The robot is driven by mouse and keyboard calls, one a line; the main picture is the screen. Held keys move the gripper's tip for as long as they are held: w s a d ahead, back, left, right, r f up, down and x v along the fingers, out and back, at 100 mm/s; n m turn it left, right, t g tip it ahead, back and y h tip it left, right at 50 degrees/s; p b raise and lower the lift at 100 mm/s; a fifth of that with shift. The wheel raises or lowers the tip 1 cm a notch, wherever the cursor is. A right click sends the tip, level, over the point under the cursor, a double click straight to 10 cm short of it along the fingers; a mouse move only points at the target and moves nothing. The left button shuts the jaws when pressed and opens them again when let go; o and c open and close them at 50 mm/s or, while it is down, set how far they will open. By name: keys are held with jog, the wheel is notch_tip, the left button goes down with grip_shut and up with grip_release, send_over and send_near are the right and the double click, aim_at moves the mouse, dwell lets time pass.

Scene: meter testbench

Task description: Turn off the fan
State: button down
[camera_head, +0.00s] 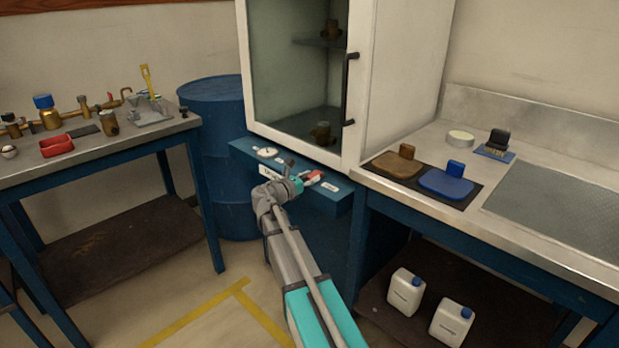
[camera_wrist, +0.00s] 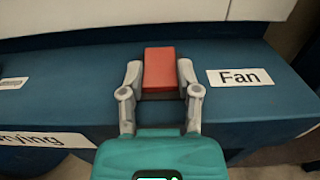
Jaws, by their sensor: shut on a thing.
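A red rocker-like block (camera_wrist: 160,67) stands on the blue ledge (camera_wrist: 55,62), just left of the white label reading "Fan" (camera_wrist: 240,77). In the head view my gripper (camera_head: 302,181) reaches the ledge from the front and partly hides the block. No fan itself is in view.
A round white dial (camera_head: 267,152) sits on the ledge to the left. A steel bench (camera_head: 560,257) lies right, a second bench (camera_head: 105,151) left.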

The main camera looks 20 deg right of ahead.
jog(key=shift+r+p, duration=0.2)
jog(key=shift+p, duration=0.1)
jog(key=y+p, duration=0.1)
jog(key=p, duration=0.1)
jog(key=shift+d+r+g+y+p, duration=0.1)
jog(key=shift+r+g+y+p, duration=0.1)
jog(key=shift+g+y+p, duration=0.15)
jog(key=shift+f+y+p, duration=0.1)
jog(key=shift+y+p, duration=0.45)
jog(key=shift+p, duration=0.1)
jog(key=shift+f, duration=0.1)
jog(key=shift+c, duration=1.6)
grip_release()
jog(key=shift+f+h+b, duration=0.3)
jog(key=shift+h+b, duration=0.3)
jog(key=shift+b, duration=0.65)
jog(key=shift+b, duration=0.35)
